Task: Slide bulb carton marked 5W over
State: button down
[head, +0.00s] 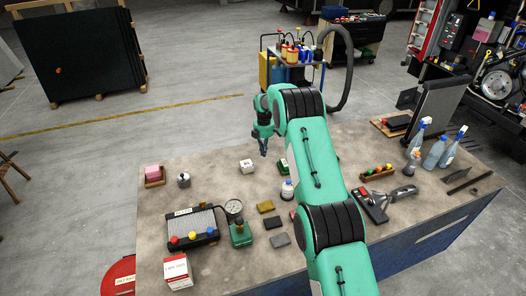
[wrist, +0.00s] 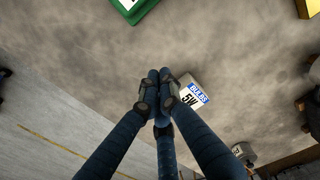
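The bulb carton (wrist: 197,93) is a small box with a white top and a blue and white label reading BULBS 5W. It stands on the table; in the head view the small white carton (head: 246,166) sits just left of my gripper (head: 264,153). In the wrist view my gripper's fingertips (wrist: 159,80) are together with nothing visible between them. One finger overlaps the carton's near left edge in that view. I cannot tell whether it touches the carton.
A green box (head: 283,167) stands right of my gripper, and a white-capped bottle (head: 287,189) nearer. A small grey container (head: 183,180) and a pink block (head: 153,172) in a wooden tray are further left. The tabletop (head: 222,190) between is mostly bare.

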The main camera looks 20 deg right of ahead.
aim_at(220, 177)
notch_tip(220, 177, down, 8)
jog(key=shift+r, duration=0.15)
jog(key=a+p, duration=0.1)
jog(key=a, duration=0.2)
jog(key=shift+a+r, duration=0.1)
jog(key=shift+a, duration=0.4)
jog(key=a+b, duration=0.4)
jog(key=a, duration=1.6)
jog(key=shift+a+b, duration=0.25)
jog(key=shift+b, duration=0.15)
jog(key=shift+d, duration=0.15)
